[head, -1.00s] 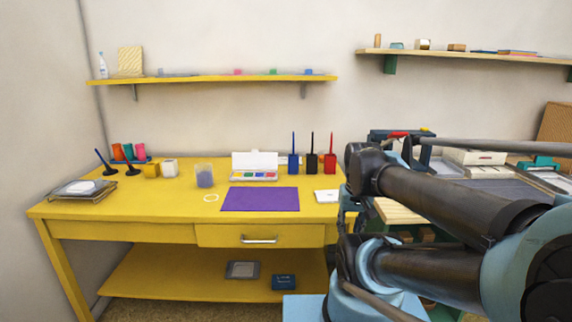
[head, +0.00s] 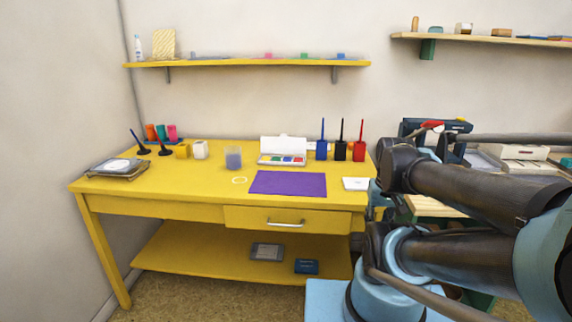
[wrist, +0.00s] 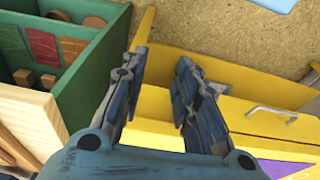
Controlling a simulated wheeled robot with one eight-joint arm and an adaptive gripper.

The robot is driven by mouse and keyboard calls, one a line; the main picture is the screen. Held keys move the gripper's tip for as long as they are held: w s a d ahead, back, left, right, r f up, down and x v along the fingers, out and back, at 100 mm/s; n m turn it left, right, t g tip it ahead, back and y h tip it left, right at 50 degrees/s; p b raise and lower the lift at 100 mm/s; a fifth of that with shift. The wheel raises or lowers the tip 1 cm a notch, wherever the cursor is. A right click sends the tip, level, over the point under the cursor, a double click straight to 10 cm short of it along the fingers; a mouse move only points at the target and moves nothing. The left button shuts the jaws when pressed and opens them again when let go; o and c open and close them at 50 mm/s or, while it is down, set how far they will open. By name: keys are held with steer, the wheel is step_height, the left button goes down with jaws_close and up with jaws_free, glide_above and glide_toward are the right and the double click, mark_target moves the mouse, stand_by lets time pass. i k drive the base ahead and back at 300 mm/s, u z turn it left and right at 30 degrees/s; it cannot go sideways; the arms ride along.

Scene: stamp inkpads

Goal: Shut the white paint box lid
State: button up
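The white paint box (head: 283,160) stands open at the back of the yellow table (head: 210,185), its white lid (head: 284,144) raised upright behind a row of colored paint pans. A purple mat (head: 288,183) lies in front of it. My gripper (wrist: 158,75) shows in the wrist view with its two fingers apart and nothing between them. It points down near the yellow table's edge, beside a green cabinet. The paint box is not in the wrist view. In the head view my arm is at the right, away from the paint box, and the fingers cannot be made out.
Blue, black and red pots (head: 340,150) with upright handles stand right of the paint box. A clear cup (head: 233,157) stands left of it. A white pad (head: 356,184) lies near the right edge. A green compartment cabinet (wrist: 75,75) stands beside the table.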

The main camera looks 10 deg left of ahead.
mark_target(284, 145)
steer(key=z, duration=0.95)
steer(key=k, duration=1.2)
steer(key=u, duration=0.95)
steer(key=i, duration=1.35)
